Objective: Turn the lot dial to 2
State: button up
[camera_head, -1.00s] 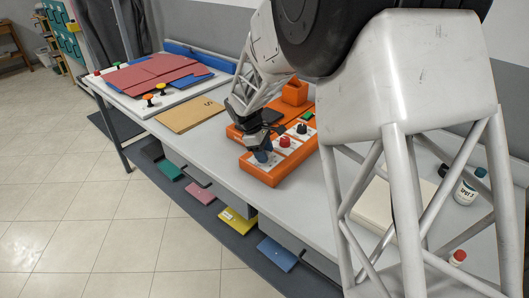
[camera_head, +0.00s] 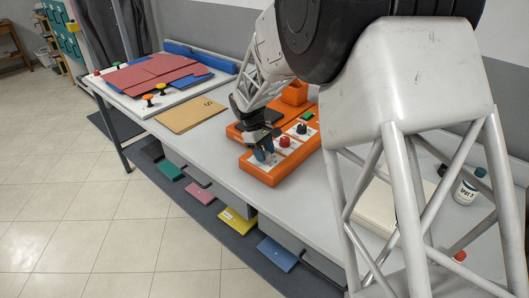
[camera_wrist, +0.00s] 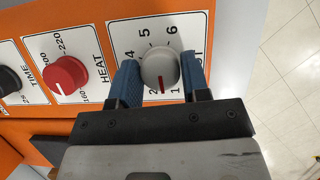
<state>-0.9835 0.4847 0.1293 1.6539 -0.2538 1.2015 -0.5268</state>
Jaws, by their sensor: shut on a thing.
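The lot dial (camera_wrist: 160,62) is a grey-white round knob on a white plate, with numbers around it and a red pointer line on its face. In the wrist view the red line points down, towards the gap between 1 and 2. My gripper (camera_head: 264,153) is over the near end of the orange control box (camera_head: 262,177). Its two blue fingers stand on either side of the dial, shut on it. The left finger hides the place between 2 and 4, and the right finger covers part of the label. In the head view the gripper hides the dial.
A red HEAT knob (camera_wrist: 64,76) and a black TIME knob (camera_wrist: 9,79) sit beside the dial on the same box. A green button (camera_head: 307,116) is farther along. A brown board (camera_head: 190,114) marked S lies left of the box. White bottles stand at the right.

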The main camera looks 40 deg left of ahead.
jog(key=m+g, duration=0.2)
jog(key=m, duration=0.3)
jog(key=shift+y, duration=0.3)
jog(key=o, duration=0.9)
jog(key=shift+r, duration=0.1)
jog(key=v, duration=0.7)
jog(key=shift+w+a+r, duration=0.1)
jog(key=shift+a+r, duration=0.1)
jog(key=shift+r, duration=0.1)
dwell(0.4)
